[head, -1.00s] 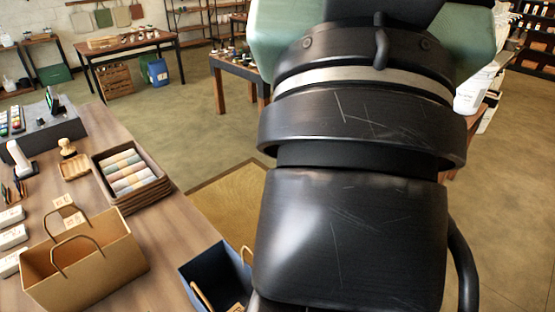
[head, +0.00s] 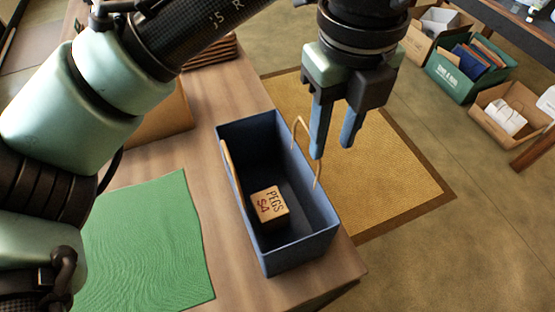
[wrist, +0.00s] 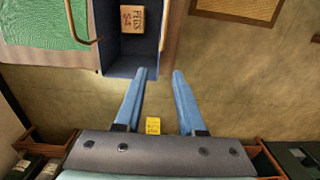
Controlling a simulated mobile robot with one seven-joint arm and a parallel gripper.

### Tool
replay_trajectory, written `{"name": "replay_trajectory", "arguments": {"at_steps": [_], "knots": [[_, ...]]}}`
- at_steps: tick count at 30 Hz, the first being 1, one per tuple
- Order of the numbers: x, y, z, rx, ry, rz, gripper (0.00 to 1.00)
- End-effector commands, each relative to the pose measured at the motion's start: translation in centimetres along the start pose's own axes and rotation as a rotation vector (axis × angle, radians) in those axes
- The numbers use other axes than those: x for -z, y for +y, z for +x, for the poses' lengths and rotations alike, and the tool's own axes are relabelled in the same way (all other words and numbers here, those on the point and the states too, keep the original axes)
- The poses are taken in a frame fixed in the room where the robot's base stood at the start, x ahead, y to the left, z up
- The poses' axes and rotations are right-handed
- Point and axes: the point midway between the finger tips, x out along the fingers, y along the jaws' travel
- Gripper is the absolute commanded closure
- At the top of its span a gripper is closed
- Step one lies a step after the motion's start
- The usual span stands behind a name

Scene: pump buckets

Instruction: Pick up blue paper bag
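The blue paper bag (head: 318,222) stands upright and open near the table's edge, with two tan handles sticking up. A small wooden box marked PEGS (head: 270,204) sits inside it. My gripper (head: 334,148) is open and empty, its blue fingers pointing down above and beside the bag's right handle in the head view. In the wrist view, part of the bag (wrist: 117,65) shows at the top, left of and beyond the fingertips (wrist: 160,72). I cannot tell whether a finger touches the handle.
A green cloth (head: 150,240) lies on the wooden table (head: 210,150) left of the bag. A brown paper bag (head: 168,120) is partly hidden behind my arm. A tan mat (head: 390,170) lies on the floor to the right. Crates (head: 470,72) stand at the upper right.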

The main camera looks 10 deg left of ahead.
Motion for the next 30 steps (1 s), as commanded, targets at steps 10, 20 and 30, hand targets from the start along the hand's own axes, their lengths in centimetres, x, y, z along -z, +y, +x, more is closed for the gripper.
{"name": "replay_trajectory", "arguments": {"at_steps": [10,20,30], "knots": [[0.1,0.5,5.7,-0.017,0.01,0.007,0.61],[0.1,0.2,8.6,-0.015,0.007,0.007,0.61],[0.2,-0.1,12.8,-0.014,0.007,0.007,0.61]]}}
